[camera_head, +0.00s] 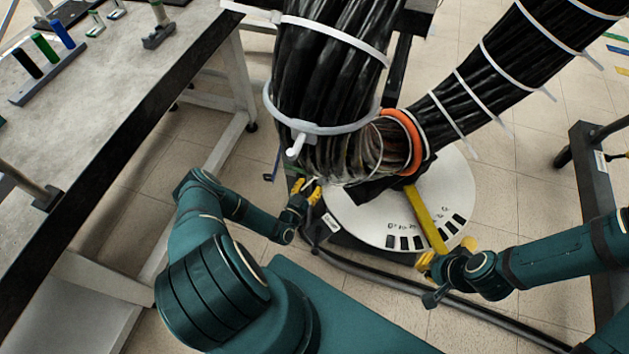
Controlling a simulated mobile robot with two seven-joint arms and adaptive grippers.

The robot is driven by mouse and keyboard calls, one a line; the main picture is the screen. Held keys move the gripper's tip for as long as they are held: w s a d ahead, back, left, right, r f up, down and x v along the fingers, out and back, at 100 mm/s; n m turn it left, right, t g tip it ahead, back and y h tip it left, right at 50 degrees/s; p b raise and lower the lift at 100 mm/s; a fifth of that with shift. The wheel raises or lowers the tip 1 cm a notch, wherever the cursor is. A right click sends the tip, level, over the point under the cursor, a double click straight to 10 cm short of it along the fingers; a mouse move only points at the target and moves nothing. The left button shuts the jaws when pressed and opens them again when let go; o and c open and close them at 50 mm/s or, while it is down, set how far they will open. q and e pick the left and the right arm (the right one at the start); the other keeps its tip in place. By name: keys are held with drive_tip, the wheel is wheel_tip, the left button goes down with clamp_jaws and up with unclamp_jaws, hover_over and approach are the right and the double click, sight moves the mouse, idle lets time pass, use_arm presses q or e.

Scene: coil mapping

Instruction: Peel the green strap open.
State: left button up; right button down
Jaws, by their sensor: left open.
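I see no clearly recognisable green strap on the black cable coil (325,75). A short green strip (615,37) shows at the far right edge; I cannot tell whether it is the strap. My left gripper (308,190), with yellow fingers, is open at the lower left of the coil, beside the white round plate (350,215). Its fingertips are small, and I cannot tell if they touch anything. My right gripper (426,262) is by the lower right rim of the plate, near the lower end of a yellow bar (426,220). Its finger gap is not clear.
A grey table (130,60) at the left bears a rack with black, green (44,46) and blue cylinders. An orange ring (412,140) circles the cable bundle, with white ties (335,38) along it. A dark frame (590,180) stands at the right. Tiled floor lies between.

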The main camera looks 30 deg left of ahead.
sight(314, 179)
use_arm(q)
drive_tip(key=shift+w+a, duration=0.1)
drive_tip(key=shift+w, duration=1.5)
clamp_jaws()
